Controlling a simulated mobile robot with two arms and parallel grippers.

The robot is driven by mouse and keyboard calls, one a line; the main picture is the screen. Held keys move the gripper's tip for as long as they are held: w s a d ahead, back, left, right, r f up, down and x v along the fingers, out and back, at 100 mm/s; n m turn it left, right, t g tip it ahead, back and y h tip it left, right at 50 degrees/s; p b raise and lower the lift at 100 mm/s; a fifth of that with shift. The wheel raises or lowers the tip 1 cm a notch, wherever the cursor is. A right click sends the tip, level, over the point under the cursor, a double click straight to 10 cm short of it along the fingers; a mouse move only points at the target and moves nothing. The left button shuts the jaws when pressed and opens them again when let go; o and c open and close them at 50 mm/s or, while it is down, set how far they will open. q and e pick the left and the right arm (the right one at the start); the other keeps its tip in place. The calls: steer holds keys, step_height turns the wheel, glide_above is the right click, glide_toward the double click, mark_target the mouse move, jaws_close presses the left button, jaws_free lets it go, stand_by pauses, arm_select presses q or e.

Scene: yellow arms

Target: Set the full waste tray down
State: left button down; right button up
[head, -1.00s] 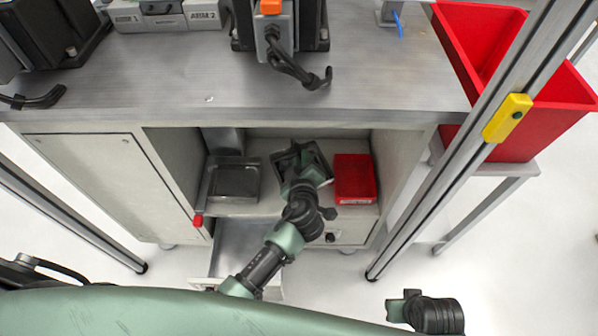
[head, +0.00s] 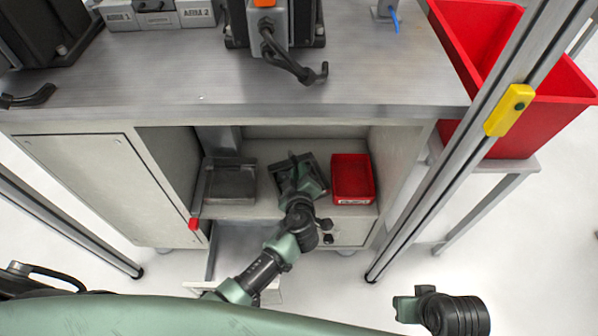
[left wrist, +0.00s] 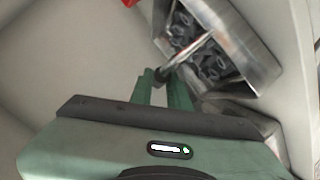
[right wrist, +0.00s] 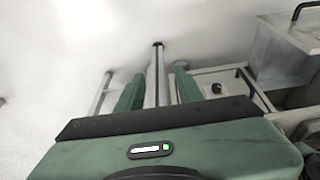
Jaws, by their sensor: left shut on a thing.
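The full waste tray (left wrist: 213,50) is a grey metal tray with dark pieces in it, large in the left wrist view. In the head view the waste tray (head: 280,172) is partly hidden by my left gripper (head: 294,166), inside the open cabinet bay. My left gripper's fingers (left wrist: 165,78) are shut on its thin bar-like handle. I cannot tell whether the tray's underside touches the shelf (head: 262,211). My right gripper (right wrist: 157,88) is open and empty, outside the cabinet.
A dark, empty-looking tray (head: 231,183) lies left of the held tray. A red bin (head: 352,179) stands close on its right. The worktop (head: 150,85) overhangs the bay. A drawer (head: 240,245) sticks out below. A frame post (head: 440,170) stands at right.

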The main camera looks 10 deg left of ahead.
arm_select(q)
steer(key=c, duration=1.3)
jaws_free()
steer(key=shift+c, duration=0.2)
arm_select(e)
steer(key=shift+r, duration=0.2)
arm_select(q)
steer(key=shift+r, duration=0.15)
arm_select(e)
steer(key=shift+f, duration=0.1)
